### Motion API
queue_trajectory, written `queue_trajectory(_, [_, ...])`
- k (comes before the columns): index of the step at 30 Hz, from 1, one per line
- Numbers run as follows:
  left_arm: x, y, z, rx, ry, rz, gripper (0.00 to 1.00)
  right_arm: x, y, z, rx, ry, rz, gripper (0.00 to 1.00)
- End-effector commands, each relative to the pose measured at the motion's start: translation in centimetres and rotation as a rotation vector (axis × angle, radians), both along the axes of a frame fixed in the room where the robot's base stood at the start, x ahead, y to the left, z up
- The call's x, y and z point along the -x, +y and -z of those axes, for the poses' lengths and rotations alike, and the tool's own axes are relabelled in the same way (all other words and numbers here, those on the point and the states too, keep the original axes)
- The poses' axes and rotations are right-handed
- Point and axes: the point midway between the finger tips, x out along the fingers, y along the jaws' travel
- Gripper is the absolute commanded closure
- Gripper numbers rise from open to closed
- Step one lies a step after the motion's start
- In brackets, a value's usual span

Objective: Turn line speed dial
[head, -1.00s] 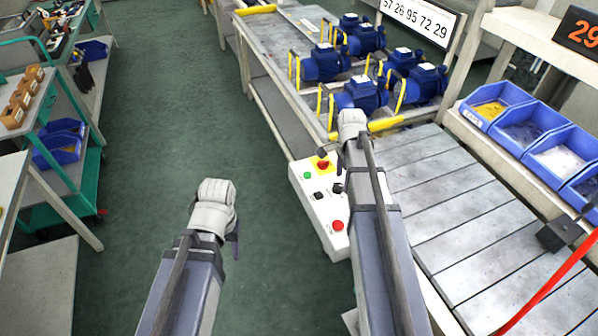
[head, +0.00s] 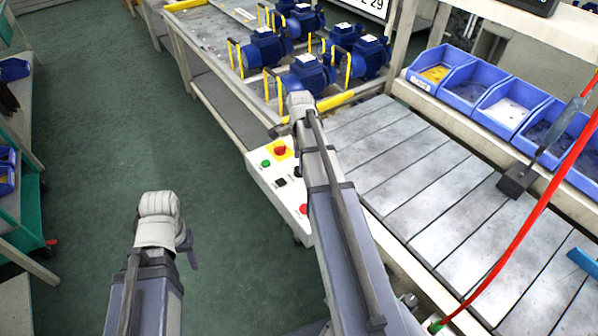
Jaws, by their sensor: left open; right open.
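The white control box (head: 262,178) stands at the conveyor's near end. It carries a green button (head: 265,163), a red mushroom button on a yellow plate (head: 280,150), a black control (head: 280,182) and a lower red button (head: 303,209). A second dark knob (head: 297,171) is partly hidden by my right arm. I cannot tell which black control is the line speed dial. My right gripper (head: 297,130) is over the box's far edge, open, its fingers mostly hidden by the wrist. My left gripper (head: 190,250) is open over the floor, left of the box, its fingers largely hidden.
Blue pumps (head: 305,78) stand among yellow posts on the far line section. A slatted conveyor (head: 430,180) runs along the right, with blue bins (head: 505,105) behind it. A red cable (head: 530,225) hangs at right. Green floor (head: 110,130) is free at left.

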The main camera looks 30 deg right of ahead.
Motion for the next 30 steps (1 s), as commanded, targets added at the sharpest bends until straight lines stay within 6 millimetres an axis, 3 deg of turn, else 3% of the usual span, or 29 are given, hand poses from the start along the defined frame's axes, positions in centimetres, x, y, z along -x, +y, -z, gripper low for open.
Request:
queue_trajectory(1, [0.0,0.0,1.4,0.0,0.0,0.0,0.5,0.0,0.0,1.4,0.0,0.0,0.0,0.28])
queue_trajectory(6, [0.0,0.0,3.1,0.0,0.0,0.0,0.5,-0.1,0.0,3.1,0.0,0.0,-0.001,0.28])
queue_trajectory(18, [0.0,0.0,3.3,0.0,0.0,0.0,0.5,-0.1,0.0,3.3,0.0,0.0,-0.001,0.29])
queue_trajectory(30, [0.0,0.0,3.3,0.0,0.0,0.0,0.5,-0.1,0.0,3.3,0.0,0.0,-0.001,0.74])
